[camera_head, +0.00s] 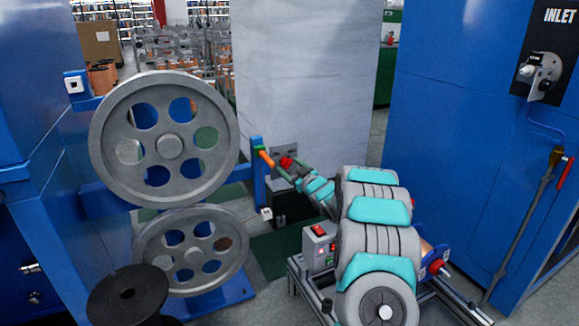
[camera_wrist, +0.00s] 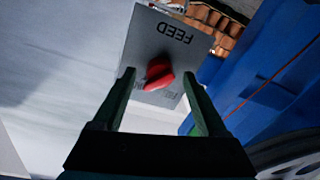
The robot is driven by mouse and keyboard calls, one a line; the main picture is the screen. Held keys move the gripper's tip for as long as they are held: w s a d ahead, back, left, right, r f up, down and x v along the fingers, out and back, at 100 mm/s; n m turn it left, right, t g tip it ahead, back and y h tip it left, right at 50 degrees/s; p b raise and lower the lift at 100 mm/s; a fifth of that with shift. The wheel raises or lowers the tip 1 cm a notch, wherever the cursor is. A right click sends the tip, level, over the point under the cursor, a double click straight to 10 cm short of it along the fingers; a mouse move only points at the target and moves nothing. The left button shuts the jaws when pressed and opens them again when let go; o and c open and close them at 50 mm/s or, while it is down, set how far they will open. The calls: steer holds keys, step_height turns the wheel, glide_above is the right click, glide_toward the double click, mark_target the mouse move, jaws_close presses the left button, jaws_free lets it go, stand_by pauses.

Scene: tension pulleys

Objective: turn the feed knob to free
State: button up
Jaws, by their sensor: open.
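The red feed knob (camera_head: 287,161) sits on a small grey plate (camera_head: 292,151) on the front of the pale grey cabinet. In the wrist view the knob (camera_wrist: 158,73) is on the plate (camera_wrist: 148,43), marked FEED, which appears upside down. Its grip looks slightly slanted. The lettering below the knob is partly hidden and I cannot read it all. My gripper (camera_wrist: 157,76) is open, its two dark green fingers on either side of the knob with gaps visible. In the head view my gripper (camera_head: 290,169) is at the plate; I cannot tell whether it touches the knob.
An orange handle (camera_head: 266,157) on a blue post (camera_head: 257,180) is just left of my gripper. Two large grey pulleys (camera_head: 169,146) (camera_head: 190,249) stand further left. A blue cabinet (camera_head: 460,130) with an INLET panel stands at the right.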

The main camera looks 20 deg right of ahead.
steer(key=shift+w, duration=0.35)
steer(key=shift+c, duration=0.2)
jaws_close()
